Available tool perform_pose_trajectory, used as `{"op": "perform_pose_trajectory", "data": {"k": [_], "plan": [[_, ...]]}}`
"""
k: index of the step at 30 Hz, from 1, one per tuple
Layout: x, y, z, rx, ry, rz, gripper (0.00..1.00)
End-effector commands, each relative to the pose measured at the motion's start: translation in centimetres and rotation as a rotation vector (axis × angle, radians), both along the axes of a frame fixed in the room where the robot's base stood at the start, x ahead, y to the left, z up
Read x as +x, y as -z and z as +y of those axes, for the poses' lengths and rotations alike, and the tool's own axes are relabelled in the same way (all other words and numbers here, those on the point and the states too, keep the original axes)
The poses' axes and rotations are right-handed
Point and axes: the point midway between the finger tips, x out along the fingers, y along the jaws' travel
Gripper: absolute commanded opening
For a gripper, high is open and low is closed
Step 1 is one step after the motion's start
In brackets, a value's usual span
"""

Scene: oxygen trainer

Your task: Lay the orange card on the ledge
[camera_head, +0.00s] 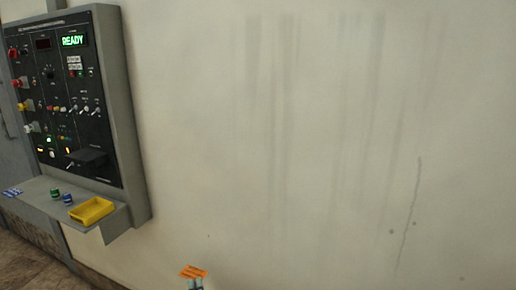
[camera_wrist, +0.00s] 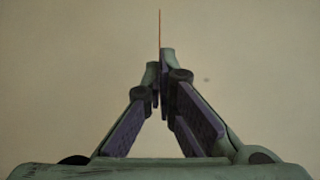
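The orange card (camera_head: 193,271) is at the bottom of the head view, in front of the wall. My gripper (camera_head: 194,284) is just below it, with only its tips in the picture. In the wrist view, my gripper's fingers (camera_wrist: 161,62) meet at the tips, and the card (camera_wrist: 159,29) shows edge-on as a thin orange line standing up from between them. My gripper is shut on the card. The grey ledge (camera_head: 33,199) juts out below the control panel at the left, well apart from the card.
A yellow tray (camera_head: 91,211) sits at the ledge's right end. A blue-capped piece (camera_head: 68,198) and a green-capped piece (camera_head: 55,193) stand left of it. Blue-and-white items (camera_head: 13,192) lie at the left end. The control panel (camera_head: 65,110) shows READY. The wall to the right is bare.

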Motion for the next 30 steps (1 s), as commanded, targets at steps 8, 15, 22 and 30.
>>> {"op": "perform_pose_trajectory", "data": {"k": [8, 15, 22, 30], "plan": [[-1.1, 5.6, -6.3, -0.001, 0.085, 0.003, 0.00], [-3.3, 10.7, -12.9, -0.003, 0.191, 0.005, 0.00], [-6.1, 14.6, -18.4, -0.002, 0.294, 0.002, 0.00], [-7.1, 15.6, -19.8, -0.001, 0.324, -0.002, 0.00]]}}
